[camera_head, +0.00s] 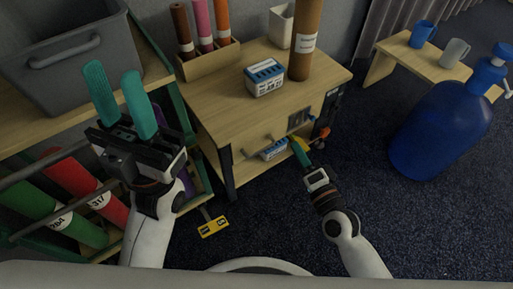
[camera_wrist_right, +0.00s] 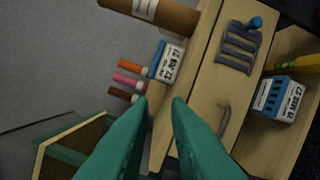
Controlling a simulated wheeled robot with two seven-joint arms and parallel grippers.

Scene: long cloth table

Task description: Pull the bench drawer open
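The wooden bench (camera_head: 265,105) stands in the middle of the head view, its drawer front (camera_head: 240,140) facing me and looking shut. The drawer front also shows in the right wrist view (camera_wrist_right: 205,100), with a grey bar handle (camera_wrist_right: 224,119). My right gripper (camera_head: 300,146) is in front of the bench's right part. In its wrist view its teal fingers (camera_wrist_right: 160,101) are apart, with nothing between them, left of the handle and not touching it. My left gripper (camera_head: 112,70) is open and empty, raised left of the bench near a grey bin.
A blue-white box (camera_head: 265,78) and brown tube (camera_head: 305,40) stand on the bench; another box (camera_wrist_right: 284,100) sits below the drawer. A shelf rack with a grey bin (camera_head: 60,50) is at left. A large blue bottle (camera_head: 440,125) stands at right, near a low mug table (camera_head: 430,62).

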